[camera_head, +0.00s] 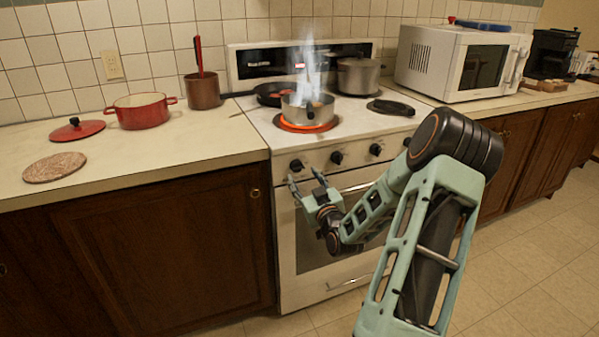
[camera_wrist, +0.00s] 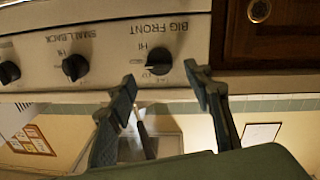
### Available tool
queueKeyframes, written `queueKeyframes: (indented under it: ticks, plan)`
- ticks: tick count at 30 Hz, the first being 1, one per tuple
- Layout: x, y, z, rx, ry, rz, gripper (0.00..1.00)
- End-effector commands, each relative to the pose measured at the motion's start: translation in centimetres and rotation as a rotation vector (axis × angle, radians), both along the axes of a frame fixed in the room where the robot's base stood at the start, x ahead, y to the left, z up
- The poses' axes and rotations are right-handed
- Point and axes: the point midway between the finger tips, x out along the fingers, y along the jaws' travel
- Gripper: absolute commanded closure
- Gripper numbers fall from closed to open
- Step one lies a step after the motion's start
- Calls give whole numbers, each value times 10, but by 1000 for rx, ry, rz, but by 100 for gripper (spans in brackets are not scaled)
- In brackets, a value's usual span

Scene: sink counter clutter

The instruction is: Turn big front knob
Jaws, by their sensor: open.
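The big front knob (camera_wrist: 158,61) is black and sits under upside-down "BIG FRONT" and "HI" lettering on the stove's white panel in the wrist view. In the head view it is the leftmost knob (camera_head: 296,165). My gripper (camera_head: 305,179) is open and empty, just in front of and below that knob. In the wrist view, the fingertips of my gripper (camera_wrist: 161,80) lie to either side of the knob's lower edge in the picture. They appear apart from it; the exact depth gap is hard to tell.
A steaming pot (camera_head: 307,108) stands on the glowing front-left burner (camera_head: 306,127). The small back knob (camera_wrist: 75,67) is beside the big front knob. The oven handle (camera_head: 357,187) runs below the panel. A red pot (camera_head: 142,110) stands on the left counter, and a microwave (camera_head: 462,62) on the right.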

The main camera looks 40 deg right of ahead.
Motion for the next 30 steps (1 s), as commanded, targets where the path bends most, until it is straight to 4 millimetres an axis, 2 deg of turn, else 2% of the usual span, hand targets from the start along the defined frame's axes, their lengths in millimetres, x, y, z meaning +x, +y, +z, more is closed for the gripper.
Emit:
queueKeyframes:
  ticks: [3, 9, 20, 30]
  plan:
    - [20, -7, -1, 1, -1, -1, 54]
    - [41, -13, -1, 1, 0, 0, 54]
    - [46, -15, 0, 1, 1, -1, 54]
    - [46, -15, -1, 2, 2, 0, 89]
